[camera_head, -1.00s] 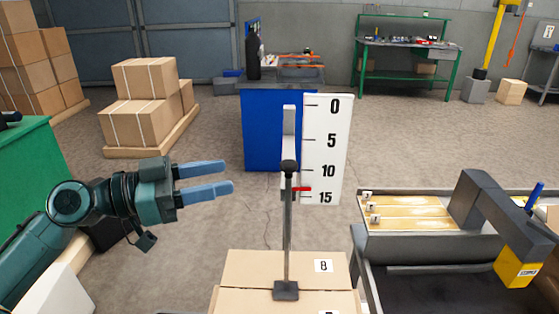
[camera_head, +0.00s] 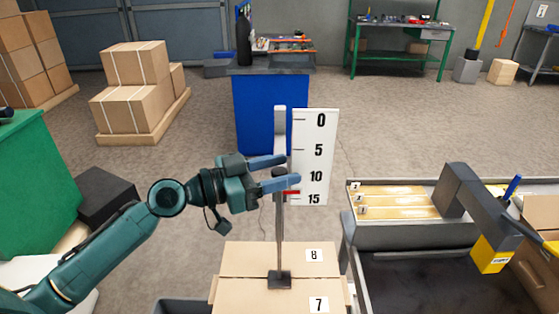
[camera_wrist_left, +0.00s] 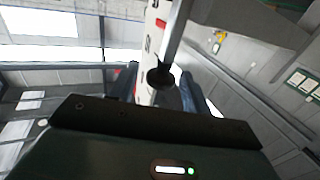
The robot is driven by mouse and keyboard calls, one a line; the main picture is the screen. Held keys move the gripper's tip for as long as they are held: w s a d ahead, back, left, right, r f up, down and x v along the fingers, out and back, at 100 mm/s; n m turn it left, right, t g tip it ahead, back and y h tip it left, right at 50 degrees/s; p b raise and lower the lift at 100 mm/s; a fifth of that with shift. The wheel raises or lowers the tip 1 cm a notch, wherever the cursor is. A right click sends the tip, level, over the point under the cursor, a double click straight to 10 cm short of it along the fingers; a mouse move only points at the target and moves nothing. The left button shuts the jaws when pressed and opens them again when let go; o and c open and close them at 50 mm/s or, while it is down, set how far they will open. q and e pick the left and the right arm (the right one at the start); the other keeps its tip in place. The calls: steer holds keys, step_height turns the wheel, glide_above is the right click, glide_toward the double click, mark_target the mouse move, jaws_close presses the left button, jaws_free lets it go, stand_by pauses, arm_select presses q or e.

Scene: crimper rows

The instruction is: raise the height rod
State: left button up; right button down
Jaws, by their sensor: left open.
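A red pointer (camera_head: 291,193) sits just above the 15 mark. My left gripper (camera_head: 284,170) is open, its two blue fingers on either side of the knob at its height. In the left wrist view the black knob (camera_wrist_left: 160,76) shows between the blue fingers; I cannot tell whether they touch it. My right gripper is not in view.
Cartons marked 8 and 7 (camera_head: 262,260) lie beneath the rod. To the right stands a machine with numbered wooden strips (camera_head: 395,200) and a grey arm with a yellow end (camera_head: 490,253). A green table (camera_head: 40,185) is at left.

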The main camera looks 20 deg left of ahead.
arm_select(q)
steer(key=shift+d, duration=0.15)
steer(key=shift+c, duration=0.2)
jaws_close()
stand_by(0.3)
